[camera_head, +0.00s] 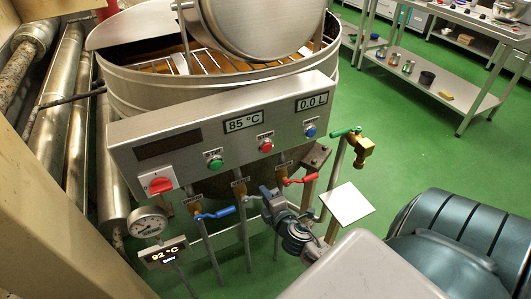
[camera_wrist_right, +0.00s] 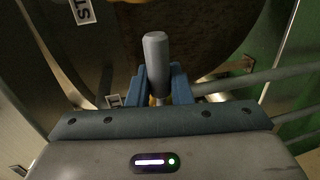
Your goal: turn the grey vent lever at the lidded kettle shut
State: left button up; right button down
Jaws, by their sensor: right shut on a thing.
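The lidded kettle (camera_head: 125,85) stands behind a steel control panel in the head view, with its dome lid (camera_head: 250,25) over the open-topped vessel. My right gripper (camera_head: 268,196) is below the panel, between the blue-handled and red-handled valves, by the middle valve (camera_head: 239,188). In the right wrist view, a grey lever grip (camera_wrist_right: 156,52) stands between the blue fingers of my right gripper (camera_wrist_right: 160,85), which are shut on it. In the head view the lever is hidden by the gripper. My left gripper is not in view.
A blue lever (camera_head: 215,213) is left of my gripper and a red lever (camera_head: 300,180) right of it. A green-handled tap (camera_head: 347,131) and a white plate (camera_head: 347,204) are farther right. A gauge (camera_head: 149,222) hangs at left. Green floor (camera_head: 420,150) is open at right.

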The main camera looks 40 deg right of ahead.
dwell(0.3)
jog(key=c, duration=1.4)
grip_release()
jog(key=shift+o, duration=0.2)
jog(key=shift+a, duration=0.1)
